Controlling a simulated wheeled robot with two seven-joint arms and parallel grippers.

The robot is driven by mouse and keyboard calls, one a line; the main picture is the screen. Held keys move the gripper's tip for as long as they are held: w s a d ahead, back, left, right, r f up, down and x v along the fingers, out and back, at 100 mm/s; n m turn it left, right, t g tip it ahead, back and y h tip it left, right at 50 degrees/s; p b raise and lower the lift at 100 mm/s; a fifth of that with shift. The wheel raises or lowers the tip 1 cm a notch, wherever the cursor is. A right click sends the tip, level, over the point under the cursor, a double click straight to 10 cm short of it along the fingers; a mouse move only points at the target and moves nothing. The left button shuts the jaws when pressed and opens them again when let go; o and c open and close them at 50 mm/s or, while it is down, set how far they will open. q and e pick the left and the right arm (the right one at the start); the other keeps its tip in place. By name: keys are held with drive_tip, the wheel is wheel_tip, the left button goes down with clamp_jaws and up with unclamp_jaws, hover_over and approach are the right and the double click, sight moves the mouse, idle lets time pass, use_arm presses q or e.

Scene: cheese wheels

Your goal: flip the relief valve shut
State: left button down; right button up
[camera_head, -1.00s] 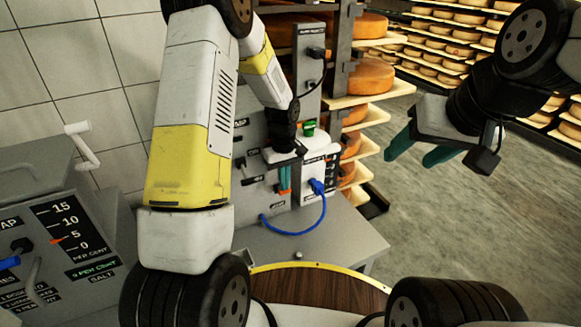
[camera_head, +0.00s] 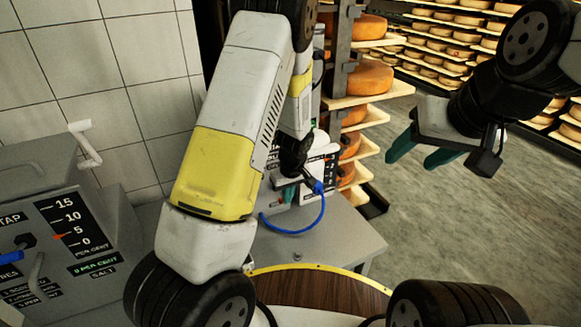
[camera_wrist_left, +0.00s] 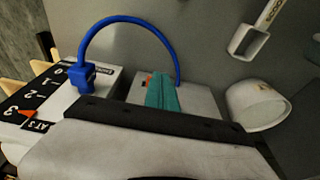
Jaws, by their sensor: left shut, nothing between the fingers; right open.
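My left gripper (camera_head: 287,197) is shut and empty, low in front of the panel machine (camera_head: 318,165), at the right end of my left arm. In the left wrist view its teal fingers (camera_wrist_left: 162,95) lie together, with a small orange part (camera_wrist_left: 149,80) right beside their tips; I cannot tell whether they touch. The relief valve cannot be made out for certain; my left arm hides much of the panel. A blue plug (camera_head: 318,187) with a blue hose sits just right of the gripper; the plug also shows in the left wrist view (camera_wrist_left: 88,74). My right gripper (camera_head: 412,160) is open and empty, away to the right.
A grey bench (camera_head: 335,235) carries the machine, and the blue hose (camera_head: 290,232) loops over it. A grey box with a salt scale (camera_head: 75,235) stands at the left. Racks of cheese wheels (camera_head: 370,78) stand behind. In the left wrist view a white cup-like part (camera_wrist_left: 257,106) is right of the fingers.

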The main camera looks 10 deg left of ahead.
use_arm(q)
drive_tip(key=shift+s+d+f, duration=0.1)
drive_tip(key=shift+s+f, duration=0.05)
drive_tip(key=shift+f, duration=1.55)
drive_tip(key=shift+r, duration=0.1)
idle(0.5)
drive_tip(key=shift+r, duration=0.65)
